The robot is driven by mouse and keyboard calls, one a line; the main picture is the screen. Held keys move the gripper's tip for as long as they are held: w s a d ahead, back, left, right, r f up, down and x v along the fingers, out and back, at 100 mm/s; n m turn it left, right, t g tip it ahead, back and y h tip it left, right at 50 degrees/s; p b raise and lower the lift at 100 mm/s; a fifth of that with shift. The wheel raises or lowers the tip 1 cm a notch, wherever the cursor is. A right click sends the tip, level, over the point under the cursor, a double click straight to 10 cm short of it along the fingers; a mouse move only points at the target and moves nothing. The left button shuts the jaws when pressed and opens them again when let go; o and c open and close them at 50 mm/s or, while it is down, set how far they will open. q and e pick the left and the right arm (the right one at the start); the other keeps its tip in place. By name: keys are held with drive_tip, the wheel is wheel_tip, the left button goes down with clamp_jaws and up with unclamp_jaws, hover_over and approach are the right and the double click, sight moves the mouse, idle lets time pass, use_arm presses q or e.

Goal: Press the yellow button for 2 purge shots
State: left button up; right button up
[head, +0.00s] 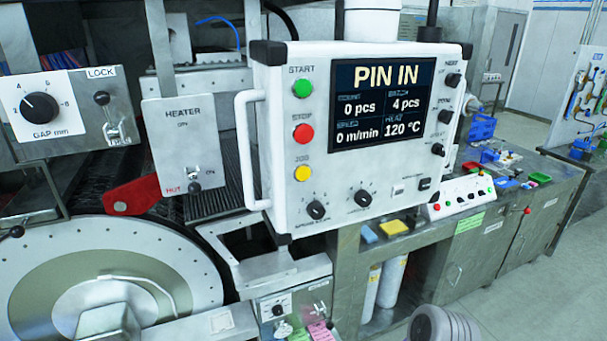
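A yellow button (302,173) sits on the left side of a white control panel (400,168), under a label that reads JOG. Above it on the same panel are a red button (303,133) marked STOP and a green button (302,88) marked START. The panel's screen (382,104) reads PIN IN, 0 pcs, 4 pcs, 0 m/min and 120 °C. Nothing covers the yellow button. No label about purge is legible. Neither of my grippers can be made out in the head view.
A white handle (246,150) stands out left of the panel buttons. Two black knobs (317,210) lie below them. A heater switch box (183,145), a red lever (130,196) and a large round drum face (90,285) are at left. A bench (500,235) stands at right.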

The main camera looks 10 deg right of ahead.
clamp_jaws()
idle(0.3)
idle(1.5)
